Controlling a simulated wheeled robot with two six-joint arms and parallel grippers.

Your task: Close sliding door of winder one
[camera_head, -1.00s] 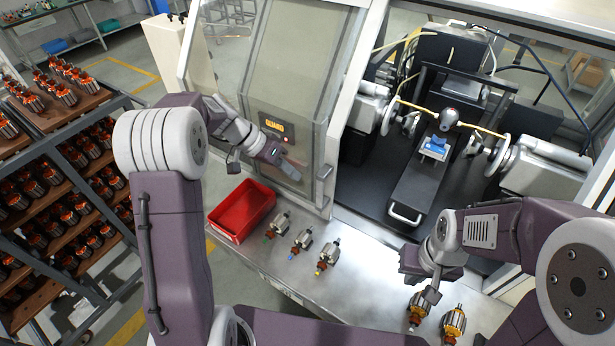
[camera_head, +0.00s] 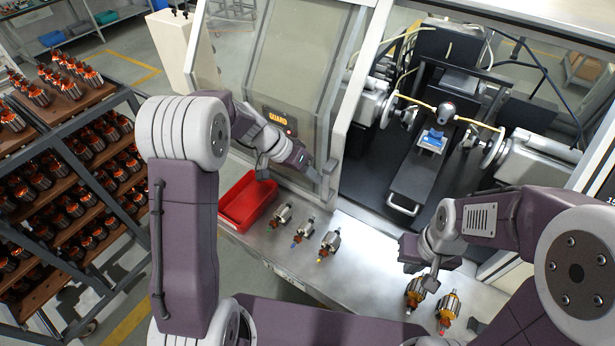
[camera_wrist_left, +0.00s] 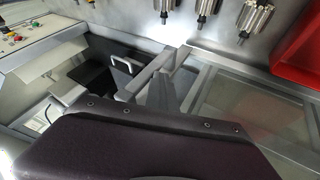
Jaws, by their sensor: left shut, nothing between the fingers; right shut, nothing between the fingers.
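The sliding door (camera_head: 310,80) of the winder is a framed clear panel with a GUARD label. It stands to the left of the opening, so the winder's interior (camera_head: 435,130) is exposed. A grey handle (camera_head: 330,172) sits low on the door's right edge; a grey bar, likely this handle, shows in the left wrist view (camera_wrist_left: 152,74). My left gripper (camera_head: 316,177) is shut and empty, close beside the handle; I cannot tell whether they touch. In the left wrist view my wrist hides the fingertips. My right gripper (camera_head: 432,288) is shut and empty above the bench front, near two orange armatures.
A red bin (camera_head: 247,203) and several bare armatures (camera_head: 304,229) stand on the metal bench (camera_head: 365,275) before the door. Two orange-wound armatures (camera_head: 448,309) lie near my right gripper. A rack of armatures (camera_head: 60,170) stands at the left.

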